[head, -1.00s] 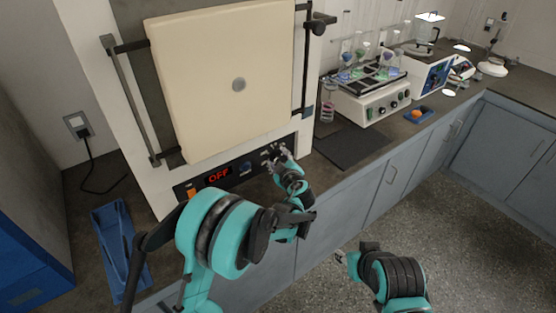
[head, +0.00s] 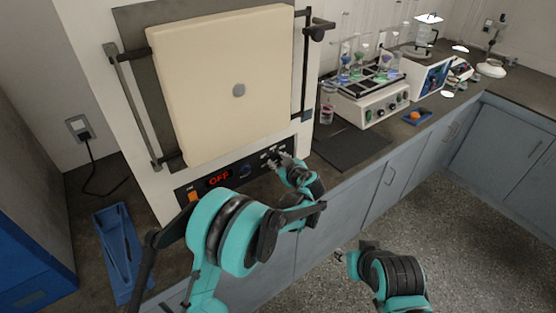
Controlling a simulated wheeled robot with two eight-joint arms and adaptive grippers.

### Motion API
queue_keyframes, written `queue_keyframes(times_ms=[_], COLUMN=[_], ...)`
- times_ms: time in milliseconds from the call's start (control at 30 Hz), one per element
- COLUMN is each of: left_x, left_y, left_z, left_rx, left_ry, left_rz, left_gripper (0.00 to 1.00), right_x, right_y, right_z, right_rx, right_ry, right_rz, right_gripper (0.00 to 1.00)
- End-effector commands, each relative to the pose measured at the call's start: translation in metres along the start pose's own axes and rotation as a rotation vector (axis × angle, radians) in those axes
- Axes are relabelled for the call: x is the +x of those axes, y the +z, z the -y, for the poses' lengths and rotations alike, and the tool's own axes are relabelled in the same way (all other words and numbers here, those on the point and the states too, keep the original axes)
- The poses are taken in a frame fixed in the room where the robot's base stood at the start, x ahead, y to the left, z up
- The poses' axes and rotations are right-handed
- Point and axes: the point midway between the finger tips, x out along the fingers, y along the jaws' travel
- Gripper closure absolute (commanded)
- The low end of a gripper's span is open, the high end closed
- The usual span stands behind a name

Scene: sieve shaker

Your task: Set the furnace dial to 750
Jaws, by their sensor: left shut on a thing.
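The furnace (head: 222,85) stands at the back left with its cream door closed. On its dark front panel the red display (head: 219,179) reads OFF. I cannot read the dial's setting. My right gripper (head: 341,256) is in front of the cabinets, away from the furnace; its finger opening is too small to tell.
An orange switch (head: 194,197) is at the panel's left end. A blue tray (head: 119,252) lies on the counter at left. A dark mat (head: 350,147) and a shaker with flasks (head: 372,104) stand to the right. The floor in front is clear.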

Motion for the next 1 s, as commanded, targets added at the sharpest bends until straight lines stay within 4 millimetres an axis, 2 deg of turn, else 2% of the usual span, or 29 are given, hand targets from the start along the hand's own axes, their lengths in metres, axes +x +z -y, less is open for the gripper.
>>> queue_keyframes(times_ms=[433, 967, 1000], left_x=[0.0003, 0.0005, 0.0005], left_y=[-0.0005, -0.0002, -0.0002], left_z=[-0.0033, -0.0031, -0.0031], left_rx=[0.2, 0.226, 0.226], left_ry=[-0.096, -0.109, -0.109], left_rz=[0.016, 0.018, 0.018], left_gripper=[0.97, 0.97, 0.64], right_x=[-0.0064, -0.0068, -0.0068], right_y=[-0.0046, -0.0048, -0.0048], right_z=[0.0, 0.0, 0.0], right_rx=[0.0, 0.0, 0.0], right_ry=[0.0, 0.0, 0.0], right_rz=[0.0, 0.0, 0.0], right_gripper=[0.6, 0.6, 0.6])
